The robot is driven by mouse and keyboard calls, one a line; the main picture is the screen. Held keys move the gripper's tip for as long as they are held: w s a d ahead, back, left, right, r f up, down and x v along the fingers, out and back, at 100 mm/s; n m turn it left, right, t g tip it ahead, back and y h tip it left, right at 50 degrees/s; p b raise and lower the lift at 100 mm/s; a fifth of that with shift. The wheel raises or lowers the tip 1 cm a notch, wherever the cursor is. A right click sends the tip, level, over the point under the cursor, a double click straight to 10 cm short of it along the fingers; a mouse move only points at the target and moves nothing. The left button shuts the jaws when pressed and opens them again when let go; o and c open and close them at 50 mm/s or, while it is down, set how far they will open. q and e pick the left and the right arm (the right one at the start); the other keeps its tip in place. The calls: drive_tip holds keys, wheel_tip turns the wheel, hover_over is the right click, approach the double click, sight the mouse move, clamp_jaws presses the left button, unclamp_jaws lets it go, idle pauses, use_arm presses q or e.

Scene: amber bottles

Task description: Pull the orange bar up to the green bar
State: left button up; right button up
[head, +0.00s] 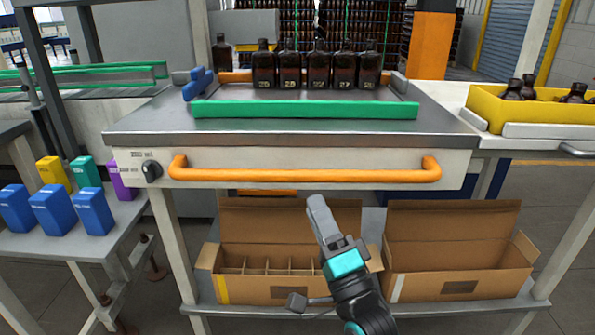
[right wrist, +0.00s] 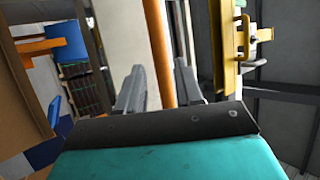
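The orange bar (head: 300,175) is a handle across the front of the table, bent back at both ends. A second orange piece (head: 235,77) shows partly behind the row of amber bottles (head: 318,66). The green bar (head: 305,109) lies across the tabletop in front of the bottles, with a gap between. My right gripper (head: 318,207) is just below the handle in the head view. In the right wrist view its fingers (right wrist: 160,88) are apart, with an orange bar (right wrist: 160,45) showing between them; I cannot tell the distance. My left gripper is not in view.
Two open cardboard boxes (head: 458,285) stand on the shelf below the table. A yellow crate (head: 530,117) with bottles is at right. A side table with blue boxes (head: 55,210) is at left. A dark knob (head: 151,171) sits beside the handle's left end.

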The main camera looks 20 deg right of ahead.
drive_tip(key=x, duration=0.9)
drive_tip(key=shift+w, duration=0.3)
clamp_jaws()
